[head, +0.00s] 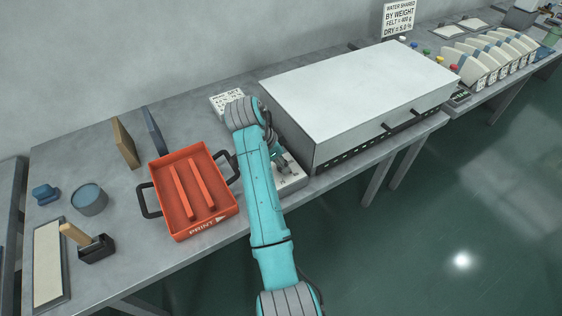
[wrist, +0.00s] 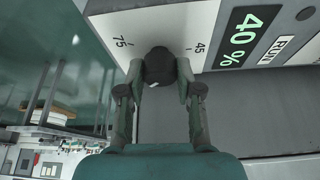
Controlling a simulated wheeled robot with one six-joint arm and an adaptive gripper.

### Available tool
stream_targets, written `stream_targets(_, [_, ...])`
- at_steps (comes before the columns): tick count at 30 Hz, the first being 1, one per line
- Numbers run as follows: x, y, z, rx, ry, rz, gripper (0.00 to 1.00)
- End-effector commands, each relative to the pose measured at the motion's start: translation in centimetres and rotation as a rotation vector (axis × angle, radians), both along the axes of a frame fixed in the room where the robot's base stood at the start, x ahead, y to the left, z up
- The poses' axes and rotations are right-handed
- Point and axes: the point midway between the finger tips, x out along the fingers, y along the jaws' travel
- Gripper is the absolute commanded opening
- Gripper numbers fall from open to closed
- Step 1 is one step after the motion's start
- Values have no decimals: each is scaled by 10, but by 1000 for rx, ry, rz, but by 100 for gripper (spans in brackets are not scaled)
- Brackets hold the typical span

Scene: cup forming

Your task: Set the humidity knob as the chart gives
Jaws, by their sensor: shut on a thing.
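The humidity knob (wrist: 160,66) is a dark round knob on a pale dial panel (wrist: 150,22) in the wrist view. Marks 75 and 45 show on the panel around it. A green display (wrist: 245,38) beside it reads 40 %. My gripper (wrist: 160,75) has a finger on each side of the knob and is shut on it. In the head view my arm hides the knob and most of the gripper; part of the panel box (head: 290,182) shows.
A large white-topped cabinet (head: 355,90) stands right of my arm. An orange tray (head: 180,232) with black handles lies to the left. A sign (head: 398,18) hangs on the wall at the back.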

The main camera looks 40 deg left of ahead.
Motion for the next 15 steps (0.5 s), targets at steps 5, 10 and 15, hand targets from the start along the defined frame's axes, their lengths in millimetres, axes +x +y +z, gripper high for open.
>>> stream_targets(5, [-1,0,-2,-3,4,2,0])
stream_targets(10, [-1,0,-1,-2,3,2,59])
stream_targets(15, [-1,0,-1,-1,2,1,59])
